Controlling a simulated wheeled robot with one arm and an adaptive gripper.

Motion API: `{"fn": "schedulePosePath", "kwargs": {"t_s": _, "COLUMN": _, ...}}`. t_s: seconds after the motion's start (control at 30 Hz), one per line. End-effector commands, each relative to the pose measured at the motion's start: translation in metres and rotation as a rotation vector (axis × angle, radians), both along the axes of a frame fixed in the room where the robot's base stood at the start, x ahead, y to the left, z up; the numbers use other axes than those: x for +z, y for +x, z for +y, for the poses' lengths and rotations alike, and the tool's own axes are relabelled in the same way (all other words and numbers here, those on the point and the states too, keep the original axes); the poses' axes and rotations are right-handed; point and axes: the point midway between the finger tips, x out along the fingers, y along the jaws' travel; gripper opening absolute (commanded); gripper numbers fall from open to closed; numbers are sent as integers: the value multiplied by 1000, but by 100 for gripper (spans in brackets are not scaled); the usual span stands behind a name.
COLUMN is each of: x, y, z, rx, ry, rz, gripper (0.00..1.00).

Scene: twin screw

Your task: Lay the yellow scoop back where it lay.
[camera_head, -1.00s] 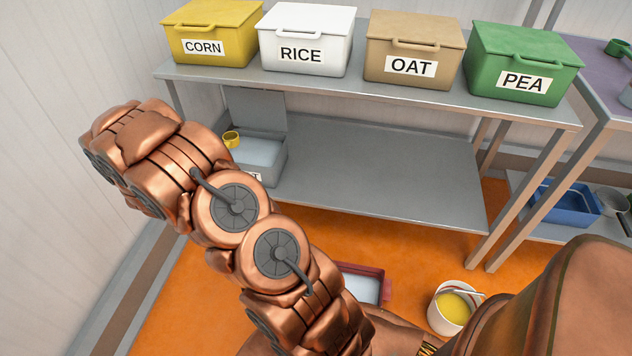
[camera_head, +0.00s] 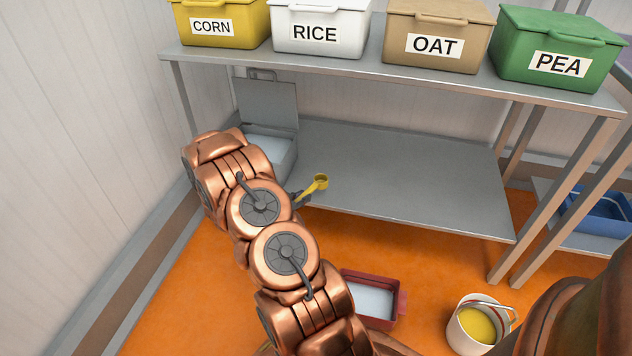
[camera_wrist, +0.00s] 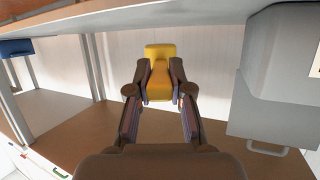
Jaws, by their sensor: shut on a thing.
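The yellow scoop (camera_head: 318,184) is held in my gripper (camera_head: 300,196), just above the front left part of the lower shelf (camera_head: 400,180). In the wrist view the scoop (camera_wrist: 159,80) sits between the two fingers of my gripper (camera_wrist: 160,88), which are shut on it. Its cup shows past the fingertips in the head view, and my arm hides part of the gripper there. I cannot tell whether the scoop touches the shelf.
An open grey bin (camera_head: 272,145) with pale contents stands at the shelf's left end, its lid raised. The upper shelf holds lidded boxes, including CORN (camera_head: 220,40) and RICE (camera_head: 318,45). A red tub (camera_head: 372,302) and a white bucket (camera_head: 460,335) stand on the floor. The lower shelf's right is clear.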

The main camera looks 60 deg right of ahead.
Motion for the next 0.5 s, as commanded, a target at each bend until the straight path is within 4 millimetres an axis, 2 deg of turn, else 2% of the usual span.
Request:
{"fn": "schedulePosePath", "kwargs": {"t_s": 0.03, "x": -3, "y": 3, "z": -11, "rx": -5, "ry": -3, "rz": -4, "gripper": 0}}
{"fn": "schedulePosePath", "kwargs": {"t_s": 0.5, "x": -11, "y": 38, "z": -96, "rx": -2, "ry": -4, "rz": -5, "gripper": 0}}
